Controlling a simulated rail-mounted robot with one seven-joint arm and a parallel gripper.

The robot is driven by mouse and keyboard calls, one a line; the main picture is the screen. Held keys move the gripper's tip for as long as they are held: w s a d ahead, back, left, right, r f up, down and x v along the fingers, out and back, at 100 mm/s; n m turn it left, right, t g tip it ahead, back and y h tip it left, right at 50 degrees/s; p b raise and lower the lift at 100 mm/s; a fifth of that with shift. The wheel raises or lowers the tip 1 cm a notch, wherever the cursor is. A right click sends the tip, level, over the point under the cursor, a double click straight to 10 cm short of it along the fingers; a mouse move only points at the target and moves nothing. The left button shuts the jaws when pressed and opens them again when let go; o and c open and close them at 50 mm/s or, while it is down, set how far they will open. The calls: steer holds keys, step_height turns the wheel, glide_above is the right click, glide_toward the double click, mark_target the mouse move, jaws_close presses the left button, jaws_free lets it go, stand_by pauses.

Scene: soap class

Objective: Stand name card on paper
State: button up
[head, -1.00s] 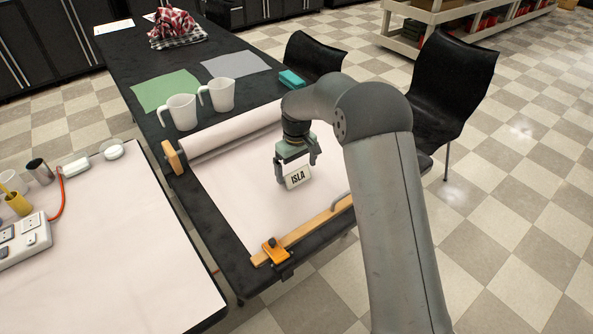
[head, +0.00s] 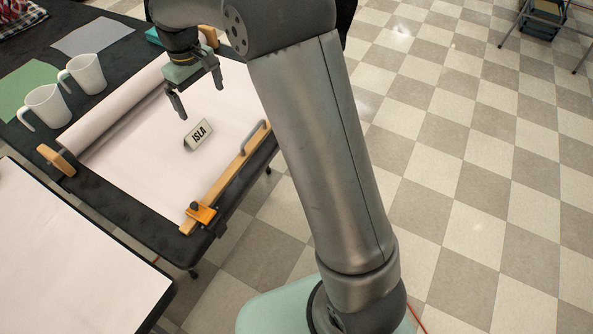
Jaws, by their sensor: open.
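My gripper (head: 199,101) is open and empty above the paper. Its fingers are apart from the card, above and behind it in the head view. No part of the card is hidden by the gripper.
A wooden bar (head: 225,178) with an orange clamp (head: 201,213) lies along the paper's front edge. The paper roll (head: 110,115) crosses behind, with two white jugs (head: 87,73) beyond it. A white-topped table (head: 60,260) stands at lower left.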

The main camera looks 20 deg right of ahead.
steer(key=s+d+r+m, duration=0.1)
steer(key=s+d+m, duration=0.1)
steer(key=s+d, duration=0.45)
steer(key=s+d+r+m, duration=0.2)
steer(key=s+d, duration=0.2)
steer(key=s, duration=0.6)
steer(key=s+d+f+m, duration=0.1)
steer(key=s+d+f, duration=0.1)
steer(key=s, duration=0.5)
steer(key=s+d+f+m, duration=0.1)
steer(key=s+d+f, duration=0.1)
steer(key=s, duration=0.6)
steer(key=shift+f+m, duration=0.2)
steer(key=shift+m, duration=0.1)
steer(key=r+p, duration=0.3)
steer(key=shift+w+a+r, duration=0.1)
steer(key=shift+a+r, duration=0.1)
steer(key=shift+r, duration=0.05)
